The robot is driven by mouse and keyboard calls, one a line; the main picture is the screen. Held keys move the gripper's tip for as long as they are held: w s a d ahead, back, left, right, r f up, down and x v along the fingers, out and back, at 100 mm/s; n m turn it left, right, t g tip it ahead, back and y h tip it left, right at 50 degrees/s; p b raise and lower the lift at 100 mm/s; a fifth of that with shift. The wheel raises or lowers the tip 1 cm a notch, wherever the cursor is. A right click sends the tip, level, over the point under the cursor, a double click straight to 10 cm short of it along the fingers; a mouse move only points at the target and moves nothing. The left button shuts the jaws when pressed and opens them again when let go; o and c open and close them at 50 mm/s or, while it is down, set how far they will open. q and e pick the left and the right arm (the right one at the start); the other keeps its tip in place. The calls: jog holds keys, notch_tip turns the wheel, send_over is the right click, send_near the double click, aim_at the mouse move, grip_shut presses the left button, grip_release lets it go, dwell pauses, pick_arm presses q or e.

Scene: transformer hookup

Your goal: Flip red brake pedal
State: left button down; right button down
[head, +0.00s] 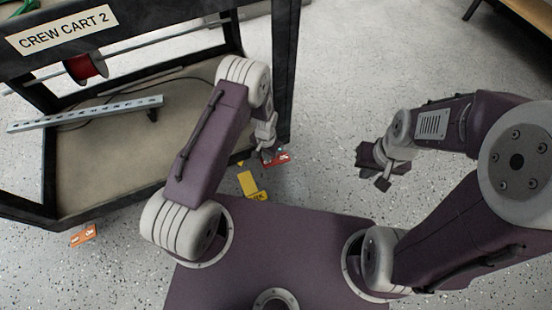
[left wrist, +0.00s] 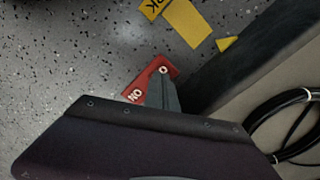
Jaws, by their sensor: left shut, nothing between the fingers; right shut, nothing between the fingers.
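The red brake pedal (head: 282,158) sits low by the cart's near corner post in the head view. In the left wrist view the red pedal (left wrist: 138,88) shows white "NO"-like lettering at one end and a white round mark at the other. My left gripper (head: 268,154) is shut and empty, right at the pedal; its fingers (left wrist: 162,92) overlap part of the pedal in the wrist view. I cannot tell whether they touch it. My right gripper (head: 380,175) is shut and empty, above open floor to the right.
The black-framed cart labelled "CREW CART 2" (head: 67,30) stands at the left, with a red spool (head: 86,68) and a slotted metal bar (head: 85,114). A yellow marked piece (head: 249,184) and an orange pedal (head: 83,236) are near its base.

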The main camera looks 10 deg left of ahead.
pick_arm(q)
jog(key=shift+f+b, duration=0.85)
jog(key=shift+f, duration=0.45)
dwell(0.9)
jog(key=shift+r, duration=0.1)
notch_tip(320, 180, up, 7)
jog(key=p, duration=0.7)
jog(key=shift+r, duration=0.1)
